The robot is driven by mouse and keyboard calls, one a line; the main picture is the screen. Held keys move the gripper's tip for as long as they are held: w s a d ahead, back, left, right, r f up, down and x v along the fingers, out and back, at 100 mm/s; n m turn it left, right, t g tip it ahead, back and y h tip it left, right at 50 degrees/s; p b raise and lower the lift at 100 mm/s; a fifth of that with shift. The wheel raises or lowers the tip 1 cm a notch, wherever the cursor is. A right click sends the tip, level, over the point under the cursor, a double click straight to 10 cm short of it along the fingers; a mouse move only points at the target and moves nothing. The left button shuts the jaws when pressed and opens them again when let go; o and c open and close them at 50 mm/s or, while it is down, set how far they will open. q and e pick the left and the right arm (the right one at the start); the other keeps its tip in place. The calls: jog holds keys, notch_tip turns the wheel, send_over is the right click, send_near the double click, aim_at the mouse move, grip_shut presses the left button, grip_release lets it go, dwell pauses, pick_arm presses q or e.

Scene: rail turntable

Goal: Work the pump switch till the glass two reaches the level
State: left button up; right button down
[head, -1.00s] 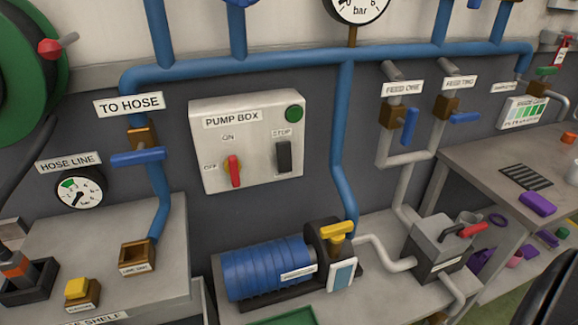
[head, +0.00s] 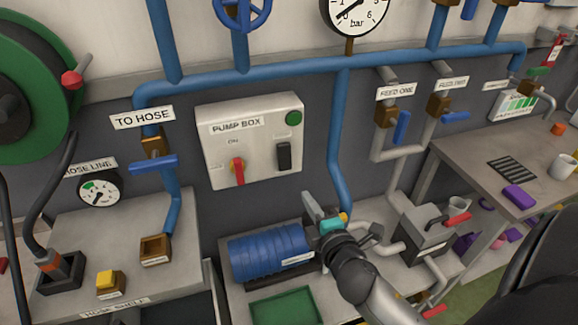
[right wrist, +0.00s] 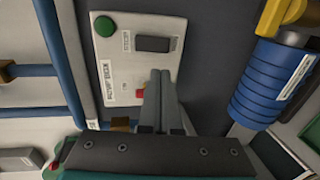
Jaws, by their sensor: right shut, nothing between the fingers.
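The grey pump box (head: 265,165) hangs on the wall and carries a red switch handle (head: 238,172). The handle stands about upright, under the ON label. A black rocker marked STOP (head: 284,156) and a green round light (head: 294,118) are also on the box. My right gripper (head: 308,206) is shut and empty, in front of the wall below and right of the box. In the right wrist view its closed fingers (right wrist: 161,76) point at the box and partly cover the red handle (right wrist: 141,94); contact is not visible. I cannot identify glass two. My left gripper is not in view.
The blue pump (head: 268,254) sits on the lower shelf, beside my right arm. A green tray (head: 286,307) lies in front. Blue pipes run along the wall, with valves at feed one (head: 401,127) and feed two. A round gauge (head: 356,10) is above.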

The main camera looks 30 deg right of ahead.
aim_at(285, 165)
jog(key=shift+w, duration=0.1)
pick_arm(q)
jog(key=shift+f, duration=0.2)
pick_arm(e)
jog(key=x, duration=1.4)
jog(key=shift+f, duration=0.1)
jog(key=b, duration=0.3)
jog(key=shift+w+d+f+t+b, duration=0.1)
jog(key=shift+w+f+t+b, duration=0.05)
jog(key=shift+f+t+b, duration=0.2)
pick_arm(q)
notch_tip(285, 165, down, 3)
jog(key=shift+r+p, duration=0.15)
jog(key=shift+p, duration=0.15)
pick_arm(e)
jog(key=shift+r, duration=0.3)
